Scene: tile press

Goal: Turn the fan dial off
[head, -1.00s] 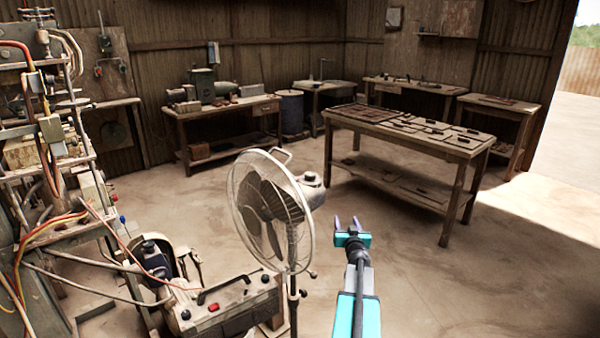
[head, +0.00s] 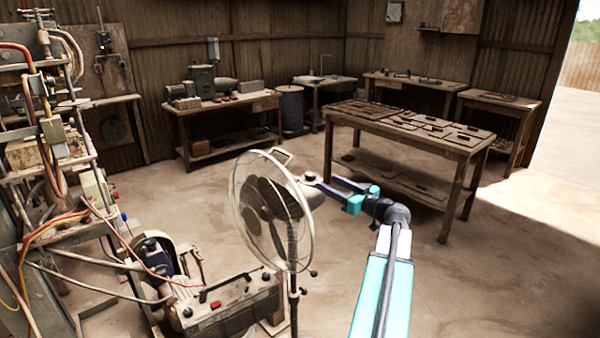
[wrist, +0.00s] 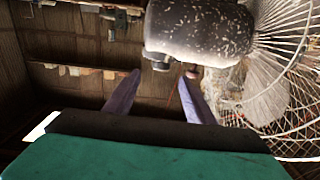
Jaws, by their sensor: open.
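The pedestal fan (head: 270,210) stands in the middle foreground of the head view, with a wire cage and a motor housing behind it. A small dark knob, apparently the dial (head: 310,177), sits on top of the housing. My gripper (head: 326,183) is open and reaches in from the right, its purple fingers at the back of the housing near the knob. In the wrist view the speckled housing (wrist: 200,28) is just beyond the fingers (wrist: 160,78). Small dark parts show at its edge by the right fingertip. I cannot tell whether the fingers touch anything or how the dial is set.
A worktable with tiles (head: 415,130) stands behind my arm on the right. A machine with hoses and wires (head: 60,150) fills the left. A box with a red button (head: 235,305) is below the fan. The floor at right front is clear.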

